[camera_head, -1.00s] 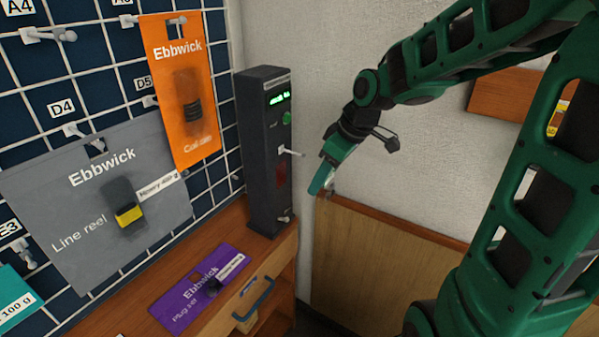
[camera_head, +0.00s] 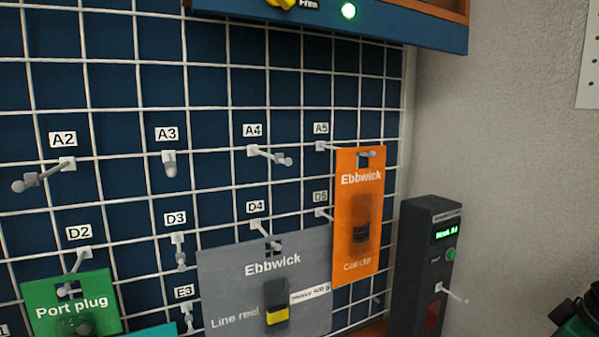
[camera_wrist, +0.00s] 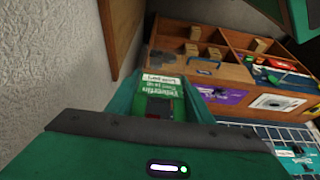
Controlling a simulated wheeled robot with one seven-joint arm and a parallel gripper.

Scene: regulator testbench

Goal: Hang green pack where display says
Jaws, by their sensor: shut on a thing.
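The display (camera_head: 446,234) on the dark upright box at right has small green text that appears to read "Hook A4". The hook at label A4 (camera_head: 268,155) on the grid is bare. In the wrist view, my gripper (camera_wrist: 160,105) is shut on a green pack (camera_wrist: 165,85) with a pale printed label; the text is too small to read fully. Another green pack, "Port plug" (camera_head: 70,303), hangs at D2, partly cut off.
An orange pack (camera_head: 358,220) hangs from A5, just right of A4. A grey "Line reel" pack (camera_head: 225,275) hangs below at D4. Hooks A2 (camera_head: 45,175) and A3 (camera_head: 169,163) are bare. A blue-fronted shelf (camera_head: 300,20) overhangs the grid.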

